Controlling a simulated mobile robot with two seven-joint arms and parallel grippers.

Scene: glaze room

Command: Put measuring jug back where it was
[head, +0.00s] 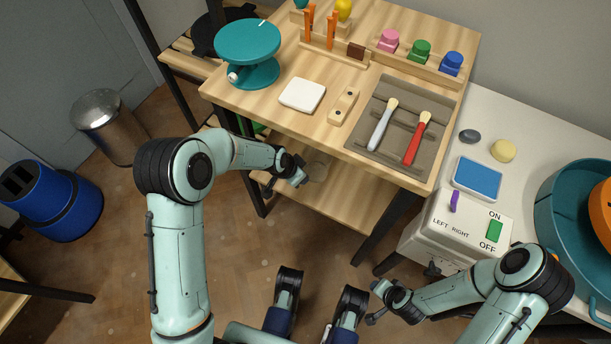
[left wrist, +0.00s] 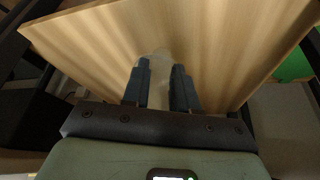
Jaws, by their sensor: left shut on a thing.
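The measuring jug (head: 318,167) is clear and hard to make out. It is at the tip of my left gripper (head: 301,178), beside the front edge of the wooden table and over its lower shelf (head: 335,200). In the left wrist view the jug (left wrist: 156,88) is a pale see-through shape between the two fingers, with the shelf board (left wrist: 220,40) beyond it. I cannot tell whether the jug touches the shelf. My right gripper (head: 374,303) is empty, with its fingers apart, in front of the white control box.
The table top holds a teal banding wheel (head: 248,45), a white tile (head: 302,95), a wooden block (head: 343,106) and two brushes on a grey mat (head: 360,140). The control box (head: 455,232) is at the right. A blue bin (head: 50,203) stands at the left.

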